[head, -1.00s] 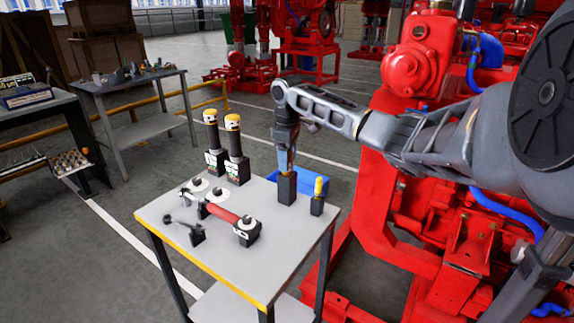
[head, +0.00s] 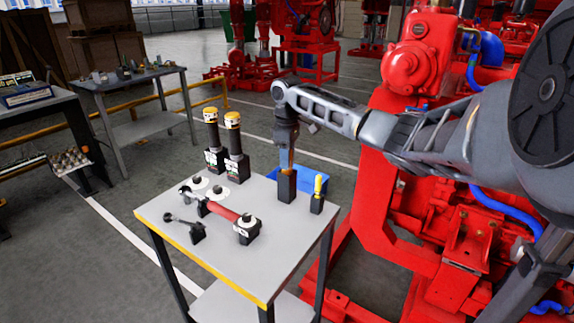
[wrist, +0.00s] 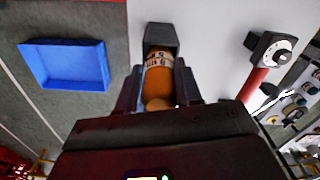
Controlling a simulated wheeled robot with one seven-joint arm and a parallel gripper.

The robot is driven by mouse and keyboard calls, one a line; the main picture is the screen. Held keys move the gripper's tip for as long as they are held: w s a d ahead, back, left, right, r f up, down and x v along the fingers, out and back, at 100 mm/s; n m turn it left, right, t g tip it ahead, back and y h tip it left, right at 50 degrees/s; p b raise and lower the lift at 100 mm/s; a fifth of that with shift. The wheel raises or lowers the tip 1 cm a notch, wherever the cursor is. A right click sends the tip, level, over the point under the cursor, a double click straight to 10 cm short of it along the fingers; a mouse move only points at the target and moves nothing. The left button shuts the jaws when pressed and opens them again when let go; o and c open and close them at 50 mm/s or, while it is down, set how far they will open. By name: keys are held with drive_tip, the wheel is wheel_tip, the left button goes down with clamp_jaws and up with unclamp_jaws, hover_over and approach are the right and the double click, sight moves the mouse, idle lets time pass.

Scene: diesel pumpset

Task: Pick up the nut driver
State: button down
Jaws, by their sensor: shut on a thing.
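The nut driver shows as an orange handle with a printed pale band (wrist: 158,72) in the wrist view. In the head view its orange part (head: 287,159) stands upright between my gripper and a black block holder (head: 287,186) at the back right of the grey table (head: 212,245). My gripper (head: 286,146) comes down from above. In the wrist view the jaws (wrist: 158,85) flank the handle and are shut on it. The black holder (wrist: 160,37) lies just beyond the handle. The driver's lower end is hidden, so I cannot tell whether it is clear of the holder.
A yellow-handled tool (head: 318,186) stands in a small holder just right. A blue bin (head: 312,184) is behind. Two yellow-capped black tools (head: 234,148) stand left. A red-handled tool (head: 224,211) lies in front. The red pumpset (head: 385,180) is close on the right.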

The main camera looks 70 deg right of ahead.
idle(0.4)
wheel_tip(320, 180, up, 18)
drive_tip(key=shift+b, duration=0.35)
idle(0.3)
drive_tip(key=c, duration=1.3)
unclamp_jaws()
clamp_jaws()
